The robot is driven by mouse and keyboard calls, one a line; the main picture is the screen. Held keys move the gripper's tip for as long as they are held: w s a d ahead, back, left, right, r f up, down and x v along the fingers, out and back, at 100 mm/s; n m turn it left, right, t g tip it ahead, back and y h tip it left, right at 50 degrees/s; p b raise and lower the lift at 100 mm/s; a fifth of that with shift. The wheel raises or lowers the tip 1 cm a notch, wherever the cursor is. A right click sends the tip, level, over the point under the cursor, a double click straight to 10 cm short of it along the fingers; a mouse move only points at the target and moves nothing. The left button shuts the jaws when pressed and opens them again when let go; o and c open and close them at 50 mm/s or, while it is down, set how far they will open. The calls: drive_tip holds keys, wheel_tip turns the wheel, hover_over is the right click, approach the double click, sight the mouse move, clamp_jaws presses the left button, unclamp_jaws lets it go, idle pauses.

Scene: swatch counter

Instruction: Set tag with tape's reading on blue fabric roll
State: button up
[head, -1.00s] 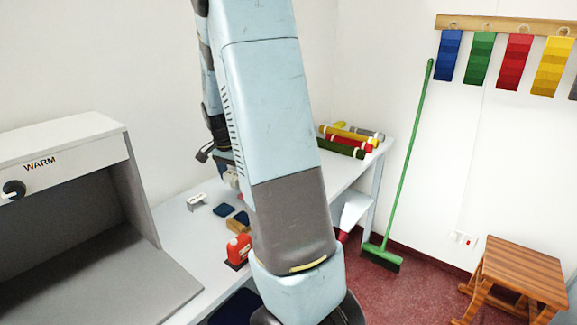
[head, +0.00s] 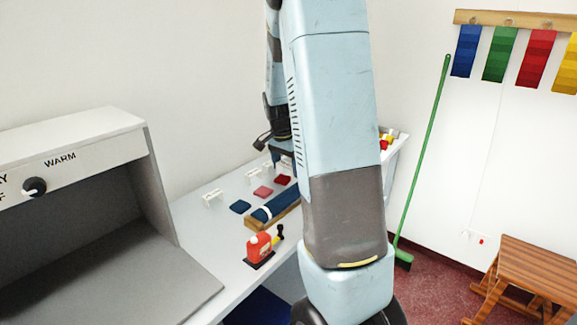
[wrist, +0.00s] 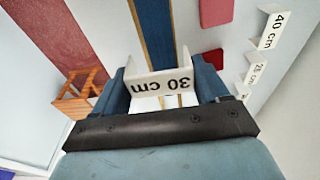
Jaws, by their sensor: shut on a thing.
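My gripper (wrist: 162,88) is shut on a white tag marked "30 cm" (wrist: 165,84), seen upside down in the wrist view. The blue fabric roll (wrist: 158,30) lies beyond the tag in a wooden cradle; the tag overlaps it in the picture, and I cannot tell whether they touch. In the head view the blue roll (head: 274,207) lies on the counter with a pale band near its near end. My gripper is mostly hidden behind my arm there. No tape reading is legible.
A red device (head: 258,247) on a dark base stands near the counter's front edge. Blue (head: 240,206), pink (head: 263,191) and dark red (head: 283,180) swatches lie behind the roll. A grey-white "WARM" cabinet (head: 75,150) stands left. A green broom (head: 425,150) and wooden stool (head: 520,270) are right.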

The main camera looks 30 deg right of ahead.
sight(287, 191)
drive_tip(key=shift+f, duration=0.2)
drive_tip(key=shift+f, duration=4.6)
drive_tip(key=o, duration=1)
